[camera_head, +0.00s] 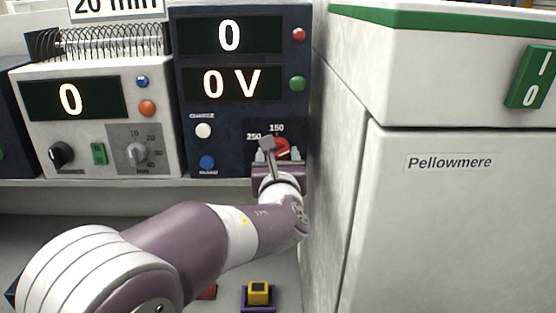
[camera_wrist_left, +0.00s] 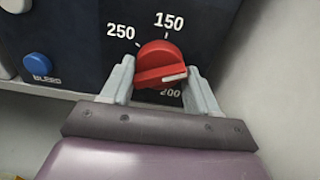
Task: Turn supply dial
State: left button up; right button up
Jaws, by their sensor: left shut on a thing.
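The supply dial is a red knob (camera_wrist_left: 160,62) on the dark blue supply unit (camera_head: 240,112), with marks 250, 150 and 200 around it. In the left wrist view its white pointer line points right and slightly up, on the side away from 250. In the head view the knob (camera_head: 284,146) is partly hidden by my left gripper (camera_head: 272,155). My left gripper's grey fingers stand on both sides of the knob in the left wrist view (camera_wrist_left: 160,85), shut on it. The supply displays read 0 and 0 V. My right gripper is not in view.
A white unit (camera_head: 95,120) reading 0, with its own knobs, stands left of the supply. A white cabinet (camera_head: 450,220) labelled Pellowmere with a green switch (camera_head: 532,77) stands close on the right. A yellow and purple item (camera_head: 258,293) lies below the shelf.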

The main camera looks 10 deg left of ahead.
pick_arm(q)
jog(key=n+b, duration=0.2)
jog(key=b, duration=0.2)
jog(key=n+b, duration=0.3)
jog(key=b, duration=0.1)
jog(key=n+b, duration=0.2)
jog(key=b, duration=0.2)
jog(key=shift+d+f+n, duration=0.1)
jog(key=shift+f+n, duration=0.3)
jog(key=shift+r+n+b, duration=0.2)
jog(key=shift+n+b, duration=1.8)
jog(key=o, duration=1)
jog(key=shift+r, duration=0.15)
jog(key=shift+s, duration=0.1)
jog(key=b+v, duration=0.2)
jog(key=v, duration=1)
jog(key=shift+s+d, duration=0.1)
jog(key=shift+s, duration=0.15)
